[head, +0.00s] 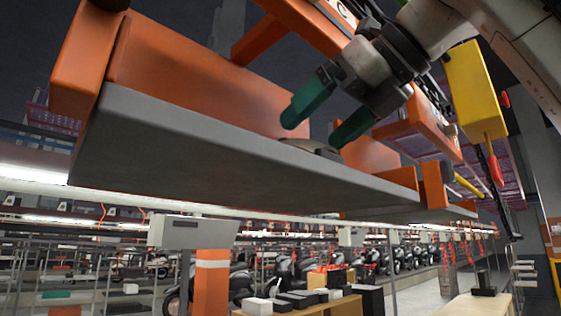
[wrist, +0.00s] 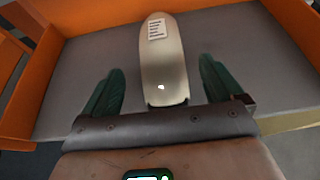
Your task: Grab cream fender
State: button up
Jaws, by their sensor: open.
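The cream fender (wrist: 162,72) is a long, rounded piece with a white printed label near its far end. It lies on the grey surface of an orange-walled slat (wrist: 90,50) in the wrist view. My gripper (head: 314,130) has two green fingers and is open. In the wrist view, the fingers of my gripper (wrist: 161,66) stand on either side of the fender's near part, with a gap on each side. In the head view, only a sliver of the fender (head: 318,147) shows above the edge of the slat (head: 220,160); the rest is hidden.
Orange walls (head: 185,80) rise around the grey slat. A yellow block (head: 475,88) hangs to the right of my arm. Below and beyond are an orange post (head: 211,280), a table with boxes (head: 310,298) and several parked scooters.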

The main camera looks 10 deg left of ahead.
jog(key=p+x, duration=0.2)
jog(key=x, duration=0.4)
jog(key=shift+w+a+f, duration=0.2)
jog(key=shift+w, duration=0.1)
jog(key=c, duration=1.3)
jog(key=shift+r, duration=0.1)
